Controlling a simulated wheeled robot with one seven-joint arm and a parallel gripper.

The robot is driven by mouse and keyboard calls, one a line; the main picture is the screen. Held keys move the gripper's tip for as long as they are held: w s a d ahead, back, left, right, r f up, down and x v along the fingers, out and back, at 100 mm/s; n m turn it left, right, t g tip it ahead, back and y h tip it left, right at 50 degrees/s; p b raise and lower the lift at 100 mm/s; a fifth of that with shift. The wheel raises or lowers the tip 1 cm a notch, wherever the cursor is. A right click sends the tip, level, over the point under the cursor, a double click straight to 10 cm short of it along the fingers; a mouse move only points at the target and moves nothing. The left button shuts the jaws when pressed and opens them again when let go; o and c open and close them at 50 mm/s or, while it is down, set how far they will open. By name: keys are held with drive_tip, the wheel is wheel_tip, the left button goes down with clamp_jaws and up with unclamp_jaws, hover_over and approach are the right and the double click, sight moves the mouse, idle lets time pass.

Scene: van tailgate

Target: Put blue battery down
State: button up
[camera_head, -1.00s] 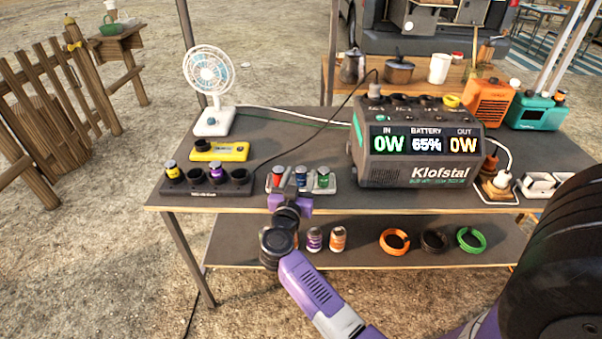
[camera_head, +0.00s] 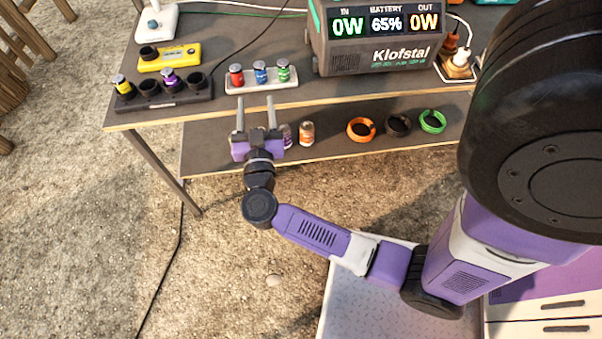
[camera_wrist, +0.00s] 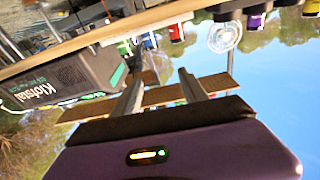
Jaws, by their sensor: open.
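The blue battery (camera_head: 260,73) stands upright in a light grey holder (camera_head: 235,87) on the table, between a red battery (camera_head: 236,75) and a green battery (camera_head: 283,71). My gripper (camera_head: 256,106) is open and empty, in front of the table edge and below the holder in the picture, apart from the batteries. In the wrist view the scene looks upside down; my open fingers (camera_wrist: 160,90) have nothing between them, and the blue battery (camera_wrist: 149,41) shows small near the table edge.
A dark holder (camera_head: 180,98) with a yellow-and-black and a purple battery stands left, near a yellow device (camera_head: 168,58). The Klofstal power station (camera_head: 375,42) stands right. Cans and coloured rings (camera_head: 361,129) sit on the lower shelf.

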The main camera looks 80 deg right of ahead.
drive_tip(key=s+a+r+n+t+y, duration=0.1)
drive_tip(key=s+a+n+t+y, duration=0.1)
drive_tip(key=s+a+n+y, duration=0.3)
drive_tip(key=s+a+r+n+t+y, duration=0.1)
drive_tip(key=s+a+n+t+y, duration=0.2)
drive_tip(key=s+a+y, duration=0.4)
drive_tip(key=s+a+r+n+t+y, duration=0.2)
drive_tip(key=s+a+n+y, duration=0.4)
drive_tip(key=a, duration=0.9)
drive_tip(key=shift+n+t, duration=0.3)
drive_tip(key=shift+t, duration=0.2)
drive_tip(key=shift+s, duration=0.1)
wheel_tip(320, 180, up, 5)
drive_tip(key=p, duration=0.5)
